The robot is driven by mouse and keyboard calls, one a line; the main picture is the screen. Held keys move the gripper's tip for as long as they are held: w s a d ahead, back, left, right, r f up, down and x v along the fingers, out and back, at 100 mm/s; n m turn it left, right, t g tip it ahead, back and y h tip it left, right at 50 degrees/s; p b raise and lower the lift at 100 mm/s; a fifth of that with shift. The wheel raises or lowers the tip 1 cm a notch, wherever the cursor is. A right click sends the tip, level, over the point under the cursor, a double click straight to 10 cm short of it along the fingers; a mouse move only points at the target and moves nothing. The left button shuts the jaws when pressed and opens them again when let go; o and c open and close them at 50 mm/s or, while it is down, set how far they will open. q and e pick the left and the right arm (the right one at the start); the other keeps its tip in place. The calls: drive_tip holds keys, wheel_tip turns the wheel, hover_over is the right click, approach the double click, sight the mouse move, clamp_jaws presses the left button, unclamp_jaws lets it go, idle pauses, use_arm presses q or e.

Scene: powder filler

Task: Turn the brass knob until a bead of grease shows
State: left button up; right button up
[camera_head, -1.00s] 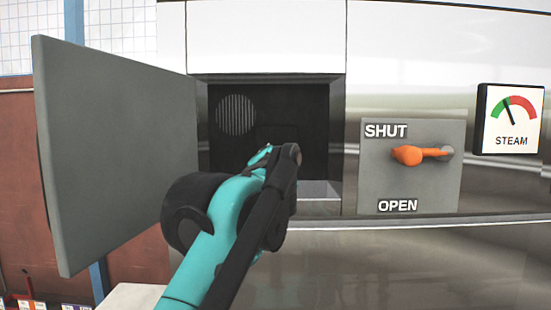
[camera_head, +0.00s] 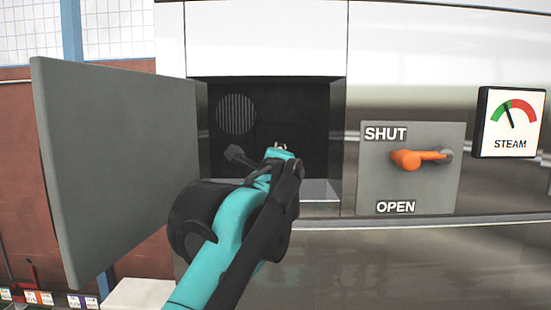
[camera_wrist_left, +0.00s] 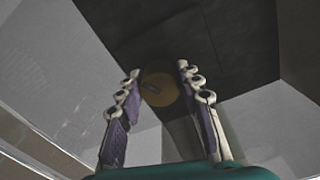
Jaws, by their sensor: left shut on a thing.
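The brass knob (camera_wrist_left: 160,87) is a round, dull gold disc with a small mark on its face, on the dark back of the recess in the left wrist view. My left gripper (camera_wrist_left: 158,72) has one finger on each side of the knob and is shut on it. In the head view my own arm hides the knob, and only small tips of the left gripper (camera_head: 280,147) show inside the recess. I can make out no grease in either view. My right gripper is in neither view.
The recess (camera_head: 305,110) has a round grille (camera_head: 236,114) at its back left. A grey door (camera_head: 115,165) stands open to its left. On the right are an orange lever (camera_head: 408,159) on a SHUT/OPEN plate (camera_head: 390,187) and a steam gauge (camera_head: 510,122).

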use_arm(q)
drive_tip(key=shift+m, duration=1)
drive_tip(key=o, duration=1.1)
drive_tip(key=shift+o, duration=0.2)
drive_tip(key=s, duration=1.2)
drive_tip(key=shift+r, duration=0.1)
